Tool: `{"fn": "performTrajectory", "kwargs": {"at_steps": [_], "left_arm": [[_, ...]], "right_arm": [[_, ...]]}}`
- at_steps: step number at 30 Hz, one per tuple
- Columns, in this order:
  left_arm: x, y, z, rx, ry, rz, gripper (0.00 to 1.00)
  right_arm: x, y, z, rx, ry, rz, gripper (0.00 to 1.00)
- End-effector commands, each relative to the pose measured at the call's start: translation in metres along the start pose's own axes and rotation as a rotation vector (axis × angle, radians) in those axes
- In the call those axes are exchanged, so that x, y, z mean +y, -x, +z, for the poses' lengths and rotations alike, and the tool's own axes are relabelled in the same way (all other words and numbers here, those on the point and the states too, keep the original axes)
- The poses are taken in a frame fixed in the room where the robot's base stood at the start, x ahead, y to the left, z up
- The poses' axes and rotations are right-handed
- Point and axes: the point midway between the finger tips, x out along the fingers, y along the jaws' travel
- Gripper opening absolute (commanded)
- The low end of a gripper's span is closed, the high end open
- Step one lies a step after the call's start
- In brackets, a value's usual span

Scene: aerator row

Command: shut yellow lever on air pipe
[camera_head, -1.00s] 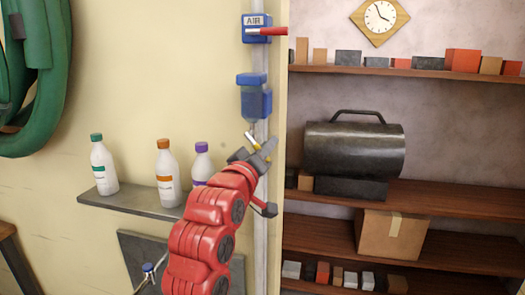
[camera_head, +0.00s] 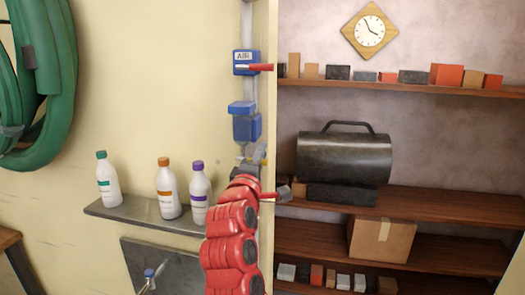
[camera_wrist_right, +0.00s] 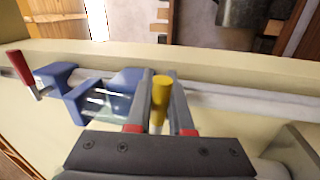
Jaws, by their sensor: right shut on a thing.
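The yellow lever (camera_wrist_right: 160,98) sits between the two fingers of my right gripper (camera_wrist_right: 164,92) in the right wrist view. The gripper is shut on it. There the lever lies across the line of the grey air pipe (camera_wrist_right: 230,103). In the head view my right gripper (camera_head: 252,164) is at the upright pipe (camera_head: 247,92), just below the blue filter unit (camera_head: 246,125). It hides most of the lever, and only a small yellowish bit shows there. My left gripper is not in view.
A blue AIR box (camera_head: 244,62) with a red handle (camera_head: 259,68) is higher on the pipe. Bottles stand on a small shelf (camera_head: 135,211) to the left. A wall edge and shelves with a dark heater (camera_head: 345,157) are to the right. A green hose (camera_head: 52,110) hangs far left.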

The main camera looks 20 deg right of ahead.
Motion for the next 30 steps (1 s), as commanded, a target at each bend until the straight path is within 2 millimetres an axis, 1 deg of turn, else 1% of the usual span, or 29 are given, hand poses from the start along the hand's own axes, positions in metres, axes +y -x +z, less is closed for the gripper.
{"fn": "performTrajectory", "kwargs": {"at_steps": [1,6,21,22,24,27,30], "left_arm": [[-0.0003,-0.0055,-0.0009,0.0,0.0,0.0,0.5],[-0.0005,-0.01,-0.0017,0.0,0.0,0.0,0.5],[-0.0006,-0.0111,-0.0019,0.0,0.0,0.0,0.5],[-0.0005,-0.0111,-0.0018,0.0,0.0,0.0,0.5],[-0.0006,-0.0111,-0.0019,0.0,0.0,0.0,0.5],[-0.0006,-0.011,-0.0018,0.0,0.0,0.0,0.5],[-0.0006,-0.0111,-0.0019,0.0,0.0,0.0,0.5]], "right_arm": [[0.0038,-0.0007,0.0,0.002,0.019,0.001,0.0],[0.0046,-0.001,-0.0005,0.011,0.058,0.001,0.0],[0.0042,-0.001,-0.0007,0.015,0.075,0.002,0.0],[0.0042,-0.001,-0.0007,0.015,0.075,0.001,0.21],[0.004,-0.001,-0.0007,0.015,0.075,0.001,0.34],[0.0038,-0.001,-0.0007,0.015,0.075,0.001,0.5],[0.0037,-0.001,-0.0006,0.015,0.075,0.001,0.5]]}}
